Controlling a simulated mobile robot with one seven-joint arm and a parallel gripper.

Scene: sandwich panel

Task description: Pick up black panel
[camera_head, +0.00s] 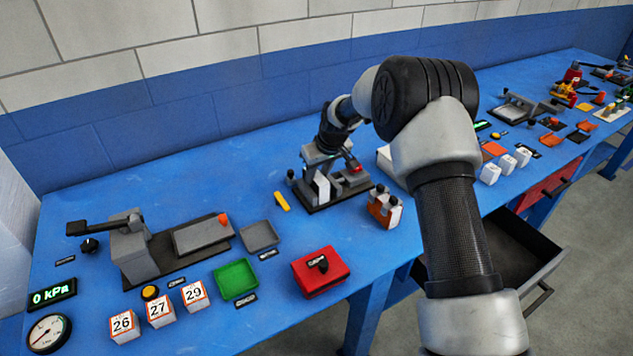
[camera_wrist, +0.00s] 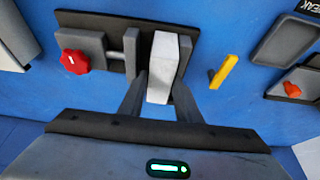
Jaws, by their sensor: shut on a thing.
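My gripper (camera_wrist: 162,92) is shut on a pale grey-white panel (camera_wrist: 164,62), with one finger on each side of it. The panel stands in a clamp fixture (camera_wrist: 88,20) with a dark base plate, grey jaw blocks and a red knob (camera_wrist: 74,62). In the head view, my gripper (camera_head: 325,155) is over this fixture (camera_head: 340,192), and the pale panel (camera_head: 322,188) shows below it. I cannot pick out a separate black panel in either view; any dark panel beside the pale one is hidden or unclear.
A yellow piece (camera_head: 282,201) lies left of the fixture. A small holder (camera_head: 385,208) stands at its right. A red box (camera_head: 320,272), green tray (camera_head: 236,279) and grey tray (camera_head: 259,236) are nearer the front left. A drawer (camera_head: 515,262) is open at right.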

